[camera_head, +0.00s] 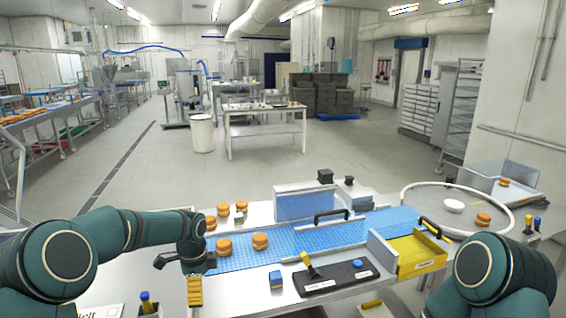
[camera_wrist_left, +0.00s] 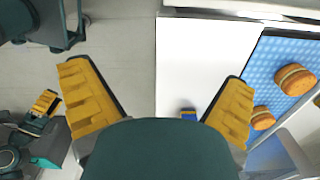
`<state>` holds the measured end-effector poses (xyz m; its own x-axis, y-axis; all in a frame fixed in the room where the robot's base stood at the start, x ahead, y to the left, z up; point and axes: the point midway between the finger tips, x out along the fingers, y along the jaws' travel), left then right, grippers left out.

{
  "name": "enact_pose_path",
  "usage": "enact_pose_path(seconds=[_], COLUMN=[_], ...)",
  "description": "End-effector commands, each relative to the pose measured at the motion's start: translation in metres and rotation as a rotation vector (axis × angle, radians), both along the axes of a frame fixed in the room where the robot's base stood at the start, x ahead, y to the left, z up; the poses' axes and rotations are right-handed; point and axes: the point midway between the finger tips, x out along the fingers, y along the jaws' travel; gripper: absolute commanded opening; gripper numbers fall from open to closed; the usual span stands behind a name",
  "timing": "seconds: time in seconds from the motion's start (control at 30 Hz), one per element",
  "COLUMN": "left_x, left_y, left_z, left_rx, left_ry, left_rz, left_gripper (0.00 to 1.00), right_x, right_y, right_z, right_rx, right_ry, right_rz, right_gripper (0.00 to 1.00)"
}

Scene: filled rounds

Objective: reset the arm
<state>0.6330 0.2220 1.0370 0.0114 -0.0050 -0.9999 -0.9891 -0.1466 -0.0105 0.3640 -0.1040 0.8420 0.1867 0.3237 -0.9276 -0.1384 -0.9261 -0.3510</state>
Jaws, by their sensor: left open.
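My left gripper (camera_head: 195,291) points down at the left front edge of the steel worktable, beside the blue belt. In the left wrist view my left gripper (camera_wrist_left: 160,108) shows two yellow ribbed fingers spread wide, with nothing between them. My right arm (camera_head: 495,268) is at the lower right of the head view, and its gripper is not clear there. A small yellow ribbed part with teal links (camera_wrist_left: 45,103) at the left of the wrist view looks like my right gripper, too small to read its jaws.
Filled rounds (camera_head: 260,241) sit on the blue belt (camera_head: 335,235). A round turntable (camera_head: 425,200) stands right. Floor left of the worktable is open.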

Motion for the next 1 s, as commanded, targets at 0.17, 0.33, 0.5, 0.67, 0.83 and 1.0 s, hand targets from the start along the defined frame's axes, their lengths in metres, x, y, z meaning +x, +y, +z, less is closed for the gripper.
enact_pose_path(seconds=[0.17,0.33,0.5,0.67,0.83,1.0], left_x=[-0.03,-0.071,-0.137,-0.205,-0.255,-0.274], left_y=[-0.039,-0.076,-0.11,-0.125,-0.124,-0.12], left_z=[-0.064,-0.119,-0.176,-0.211,-0.225,-0.228], left_rx=[-0.114,-0.232,-0.346,-0.399,-0.406,-0.402], left_ry=[0.013,0.035,0.089,0.138,0.15,0.144], left_rz=[0.164,0.398,0.763,1.146,1.441,1.56], left_gripper=[1.0,1.0,1.0,1.0,1.0,1.0], right_x=[-0.001,-0.002,-0.003,-0.005,-0.006,-0.006], right_y=[0.0,0.001,0.001,0.001,0.002,0.002], right_z=[-0.007,-0.013,-0.02,-0.027,-0.031,-0.033], right_rx=[0.0,0.0,0.001,0.0,0.0,0.0], right_ry=[0.002,0.004,0.008,0.012,0.014,0.015], right_rz=[0.002,0.004,0.006,0.008,0.011,0.012], right_gripper=[0.47,0.47,0.47,0.47,0.47,0.47])
